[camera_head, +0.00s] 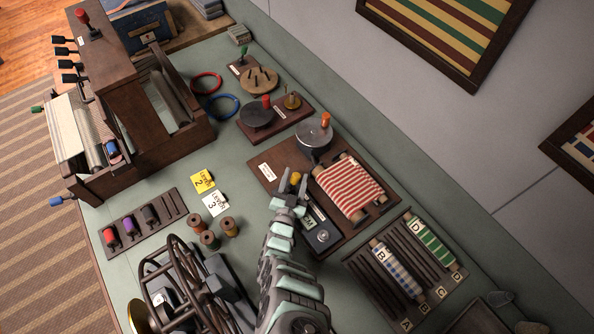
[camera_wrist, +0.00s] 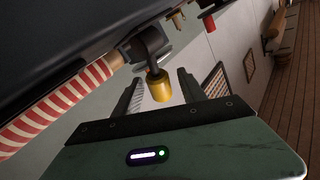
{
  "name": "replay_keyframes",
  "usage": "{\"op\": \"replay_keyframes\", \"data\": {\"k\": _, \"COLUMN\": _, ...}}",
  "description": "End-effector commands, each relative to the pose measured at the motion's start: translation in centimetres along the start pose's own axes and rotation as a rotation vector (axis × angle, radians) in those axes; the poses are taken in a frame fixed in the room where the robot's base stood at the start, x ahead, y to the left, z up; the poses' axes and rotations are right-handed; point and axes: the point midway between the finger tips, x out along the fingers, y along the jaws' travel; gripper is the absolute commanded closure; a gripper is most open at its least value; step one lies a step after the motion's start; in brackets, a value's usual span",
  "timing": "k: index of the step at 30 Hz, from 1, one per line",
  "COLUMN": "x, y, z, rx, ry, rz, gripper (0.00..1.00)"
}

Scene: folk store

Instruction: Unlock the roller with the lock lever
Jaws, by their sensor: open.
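The roller (camera_head: 347,187), wrapped in red-and-white striped cloth, lies on a dark wooden board (camera_head: 263,150) in the head view; its cloth also shows at the left of the wrist view (camera_wrist: 62,103). A lever with a yellow knob (camera_head: 295,177) stands at the roller's left end. In the wrist view the yellow knob (camera_wrist: 160,88) hangs from a dark lever arm and appears between my two fingers. My gripper (camera_head: 289,196) is open around or just short of the knob. I see no finger touching it; contact is unclear.
A disc crank with an orange handle (camera_head: 326,120) stands behind the roller. A small box with a silver dial (camera_head: 322,237) sits close right of my gripper. A slotted rack with cloth rolls (camera_head: 365,285) is front right. Wooden spools (camera_head: 210,239) stand left of my arm.

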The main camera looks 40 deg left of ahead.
Motion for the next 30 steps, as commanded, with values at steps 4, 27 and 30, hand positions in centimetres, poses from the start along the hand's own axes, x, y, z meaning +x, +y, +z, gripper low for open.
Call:
{"op": "replay_keyframes", "data": {"k": 4, "x": 1.6, "y": 0.0, "z": 0.1, "rx": -0.001, "ry": 0.004, "rz": -0.001, "gripper": 0.51}}
{"op": "replay_keyframes", "data": {"k": 27, "x": 3.0, "y": 0.1, "z": 0.0, "rx": -0.001, "ry": 0.0, "rz": 0.0, "gripper": 0.66}}
{"op": "replay_keyframes", "data": {"k": 30, "x": 3.0, "y": 0.1, "z": 0.0, "rx": -0.001, "ry": 0.0, "rz": 0.0, "gripper": 0.74}}
